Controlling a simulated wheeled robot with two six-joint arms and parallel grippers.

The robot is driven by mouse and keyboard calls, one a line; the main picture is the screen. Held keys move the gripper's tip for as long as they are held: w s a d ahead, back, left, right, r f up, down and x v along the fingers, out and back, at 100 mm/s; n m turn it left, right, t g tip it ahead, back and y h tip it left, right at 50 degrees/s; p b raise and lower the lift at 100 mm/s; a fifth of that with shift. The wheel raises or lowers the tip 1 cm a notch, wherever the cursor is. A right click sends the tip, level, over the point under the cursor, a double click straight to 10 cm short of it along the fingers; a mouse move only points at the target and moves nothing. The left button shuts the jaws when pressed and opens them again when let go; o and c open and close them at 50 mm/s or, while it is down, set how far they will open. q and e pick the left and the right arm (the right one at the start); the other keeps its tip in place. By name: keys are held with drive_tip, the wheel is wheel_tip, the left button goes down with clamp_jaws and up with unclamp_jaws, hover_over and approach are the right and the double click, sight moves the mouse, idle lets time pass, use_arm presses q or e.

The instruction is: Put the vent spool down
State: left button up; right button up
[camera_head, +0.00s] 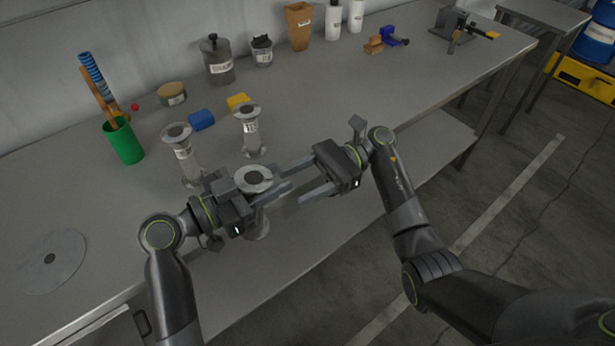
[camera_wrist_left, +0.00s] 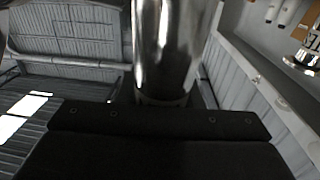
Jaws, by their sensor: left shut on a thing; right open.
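My left gripper (camera_head: 264,191) is shut on a grey metal spool with a pale ring-shaped top flange (camera_head: 253,179). The spool is upright, with its lower end by the bench's front edge; I cannot tell whether it touches the bench. In the left wrist view its shiny tube (camera_wrist_left: 170,45) stands between the jaws. No label shows on it. Two similar labelled spools stand upright behind it, one at the left (camera_head: 183,155) and one at the right (camera_head: 250,130). My right gripper (camera_head: 295,181) is open and empty, just right of the held spool.
The grey bench (camera_head: 330,115) has clear room right of the spools. A flat disc (camera_head: 55,262) lies at the front left. A green cup (camera_head: 124,142) with tools, a blue block (camera_head: 201,120) and a yellow block (camera_head: 238,102) are near the standing spools. Jars line the wall.

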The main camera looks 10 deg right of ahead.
drive_tip(key=x, duration=1.1)
drive_tip(key=shift+d, duration=0.1)
use_arm(q)
drive_tip(key=shift+o, duration=0.2)
use_arm(e)
drive_tip(key=c, duration=1.1)
use_arm(q)
drive_tip(key=o, duration=1.2)
drive_tip(key=shift+c, duration=0.2)
use_arm(e)
drive_tip(key=shift+c, duration=0.4)
use_arm(q)
drive_tip(key=shift+a, duration=0.1)
